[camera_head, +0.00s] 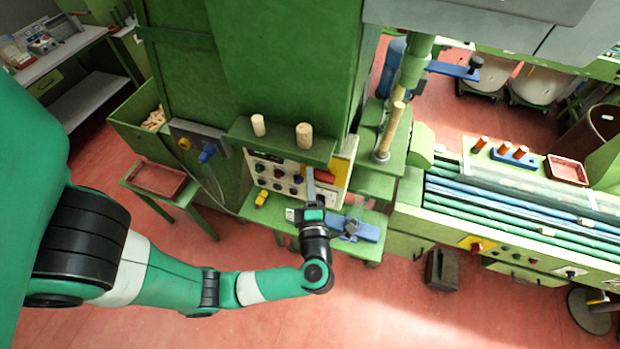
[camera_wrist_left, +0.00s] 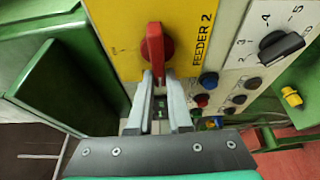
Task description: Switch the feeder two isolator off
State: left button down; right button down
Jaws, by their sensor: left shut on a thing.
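The feeder two isolator is a red rotary handle (camera_wrist_left: 154,42) on a yellow plate (camera_wrist_left: 125,15) marked "FEEDER 2" in the left wrist view. The handle's bar lies along the picture's vertical there. My left gripper (camera_wrist_left: 159,78) is shut on the near end of this bar, one finger on each side. In the head view the red handle (camera_head: 324,176) shows beside my left gripper (camera_head: 311,192) at the right of the control panel. The fingertips partly cover the handle's end. My right gripper is in neither view.
The control panel (camera_head: 277,167) carries several knobs and a black selector (camera_wrist_left: 283,45). A green shelf (camera_head: 270,140) with two corks overhangs it. Below are a yellow item (camera_head: 262,198) and a blue item (camera_head: 365,231) on a green ledge. A green housing (camera_wrist_left: 60,85) stands close left in the wrist view.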

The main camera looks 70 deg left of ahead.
pick_arm(q)
jog(key=c, duration=0.8)
grip_release()
jog(key=shift+c, duration=0.2)
jog(key=b+v, duration=0.2)
jog(key=v, duration=0.9)
jog(key=shift+d, duration=0.3)
jog(key=shift+s, duration=0.1)
